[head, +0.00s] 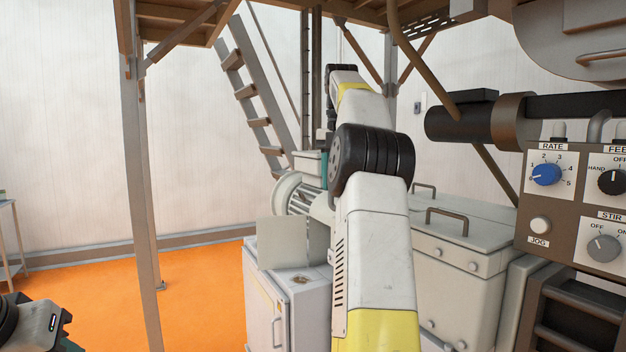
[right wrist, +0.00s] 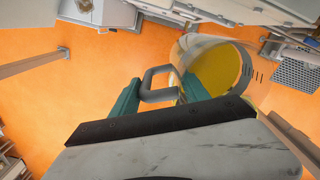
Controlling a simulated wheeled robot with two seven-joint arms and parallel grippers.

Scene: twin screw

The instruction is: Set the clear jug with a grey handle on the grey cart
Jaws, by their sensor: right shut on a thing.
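The clear jug (right wrist: 208,52) with a grey handle (right wrist: 160,85) is in the right wrist view, with yellow showing in it. My right gripper (right wrist: 160,97) has its teal fingers on either side of the handle and is shut on it. In the head view my right arm reaches forward and hides most of its gripper; I cannot make out the jug there. A grey-framed stand (head: 13,236), which may be the grey cart, is cut off at the left edge. A dark part of my left arm shows at the lower left; its fingers cannot be judged.
A white cabinet (head: 268,306) and a motor (head: 296,193) stand behind my right arm. Lidded grey boxes (head: 465,245) and a control panel (head: 577,195) are at the right. A platform post (head: 140,200) rises at the left. The orange floor (head: 200,290) has open room.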

